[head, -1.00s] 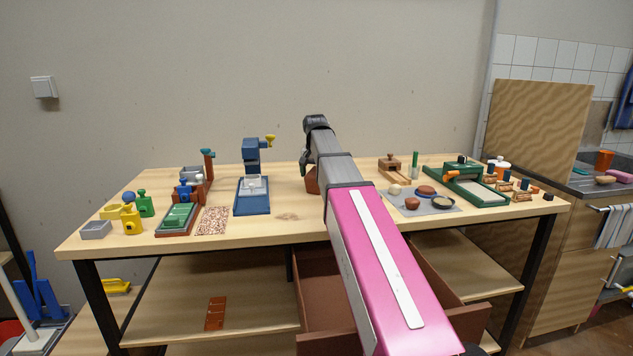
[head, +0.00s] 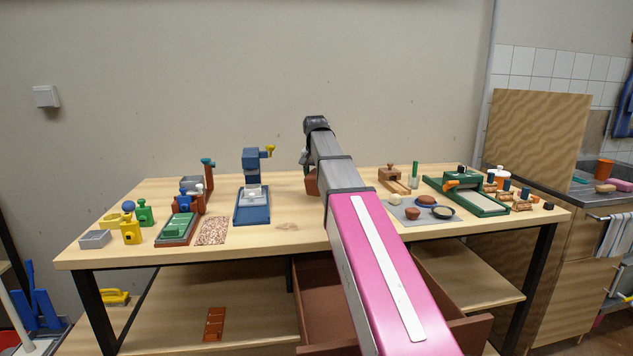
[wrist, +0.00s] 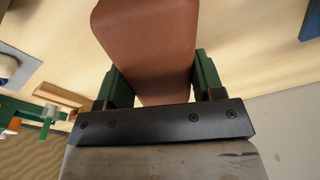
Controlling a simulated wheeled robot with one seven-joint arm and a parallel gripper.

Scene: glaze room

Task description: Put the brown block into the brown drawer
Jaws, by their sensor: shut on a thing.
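My gripper (wrist: 158,85) is shut on the brown block (wrist: 147,45), which fills the middle of the wrist view between the green fingers. In the head view the brown block (head: 311,183) shows as a small brown patch beside the end of my arm, over the back middle of the table; the gripper there is mostly hidden by my arm. The brown drawer (head: 322,300) is pulled out under the tabletop, and its inside partly shows. My pink arm link hides much of the drawer's middle and right part.
The wooden tabletop (head: 286,227) carries a blue press (head: 252,205) left of my arm, with small coloured parts farther left. A shelf (head: 240,300) lies left of the drawer.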

